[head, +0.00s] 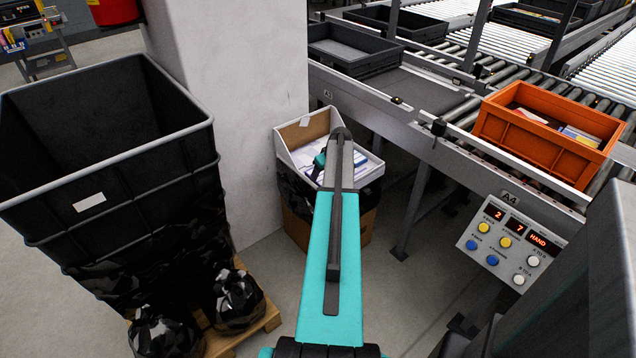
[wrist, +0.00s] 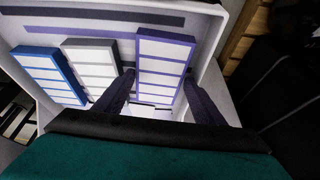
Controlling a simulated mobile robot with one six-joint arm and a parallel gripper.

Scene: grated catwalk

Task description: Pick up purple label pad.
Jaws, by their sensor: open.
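The purple label pad (wrist: 165,68) has a white face with several label rows and purple edges. It lies in the white bin, right of a grey label pad (wrist: 91,66) and a blue label pad (wrist: 49,74). My gripper (wrist: 159,80) is open in the wrist view, with one dark finger on each side of the purple pad's near part. Whether the fingers touch it, I cannot tell. In the head view my arm hides most of the bin's inside, and the purple pad cannot be made out there.
The white bin (head: 290,133) stands by a pale pillar (head: 238,100); its walls surround the pads. A large black crate (head: 100,170) is on the left. A conveyor holds an orange crate (head: 535,147) on the right, with a button panel (head: 508,243) below it.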

